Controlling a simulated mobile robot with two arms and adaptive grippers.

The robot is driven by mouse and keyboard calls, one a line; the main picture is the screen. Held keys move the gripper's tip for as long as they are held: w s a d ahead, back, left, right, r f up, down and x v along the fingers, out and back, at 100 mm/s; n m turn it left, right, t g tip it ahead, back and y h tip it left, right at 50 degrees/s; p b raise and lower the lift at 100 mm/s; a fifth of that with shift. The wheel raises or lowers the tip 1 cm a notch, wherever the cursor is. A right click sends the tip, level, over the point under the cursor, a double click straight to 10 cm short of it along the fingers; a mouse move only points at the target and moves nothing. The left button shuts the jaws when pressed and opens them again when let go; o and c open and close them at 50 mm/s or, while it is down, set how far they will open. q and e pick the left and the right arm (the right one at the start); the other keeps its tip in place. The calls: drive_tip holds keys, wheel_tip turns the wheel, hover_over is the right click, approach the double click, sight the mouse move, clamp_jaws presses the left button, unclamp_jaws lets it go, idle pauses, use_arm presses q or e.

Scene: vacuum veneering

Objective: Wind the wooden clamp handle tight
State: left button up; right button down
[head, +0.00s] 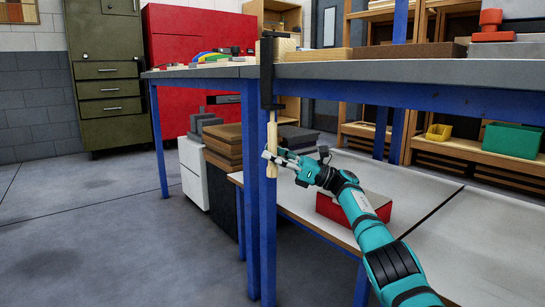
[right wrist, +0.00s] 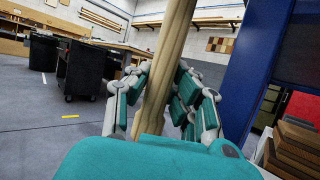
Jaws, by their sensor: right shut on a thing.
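The wooden clamp handle (head: 272,132) is a pale, slim grip hanging upright below the front edge of the workbench. Above it, the dark clamp (head: 267,72) spans the edge of the bench top. My right gripper (head: 273,157) is shut on the lower part of the handle. In the right wrist view, the handle (right wrist: 175,35) runs up at a slight tilt between the teal and grey fingers of my right gripper (right wrist: 160,85). The fingers lie on both sides of it. My left gripper is not in view.
A blue bench leg (head: 250,200) stands close beside the handle; blue metal also rises at the right in the wrist view. Below the workbench (head: 420,71) is a low shelf with a red box (head: 345,207). Stacked brown boards (head: 222,145) stand behind. The floor at left is clear.

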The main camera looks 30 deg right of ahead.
drive_tip(key=shift+f, duration=0.1)
drive_tip(key=c, duration=1.1)
unclamp_jaws()
drive_tip(key=shift+m+t+h, duration=0.3)
drive_tip(key=shift+t+h, duration=0.1)
